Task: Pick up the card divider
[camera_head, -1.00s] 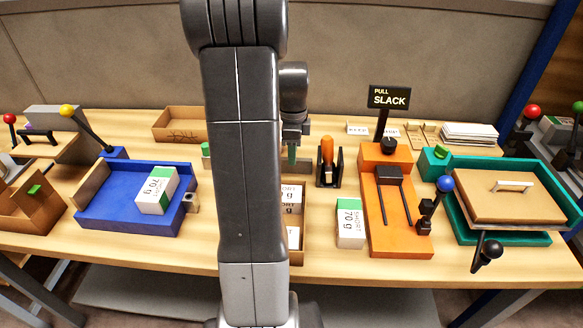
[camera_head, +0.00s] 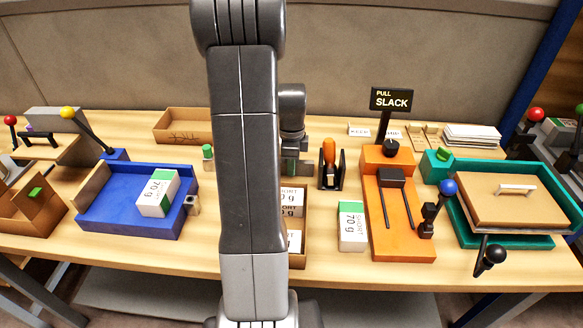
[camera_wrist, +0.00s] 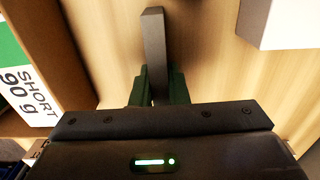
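A dark grey slab (camera_wrist: 153,45), which I take for the card divider, shows almost edge-on in the wrist view. Its lower end lies between the green fingers of my gripper (camera_wrist: 158,88). The fingers are close on both sides of it; whether they press on it cannot be made out. In the head view my gripper (camera_head: 293,168) is low over the table, behind the cardboard box and left of the orange-handled tool. A small grey piece (camera_head: 305,169) shows beside the green finger there. My own arm hides part of this area.
The cardboard box (camera_head: 301,250) with white reams stands in front of my gripper. The orange-handled tool (camera_head: 328,152) stands in a black holder close on the right. A loose ream (camera_head: 352,226), an orange fixture (camera_head: 402,225) and a blue tray (camera_head: 120,212) stand around.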

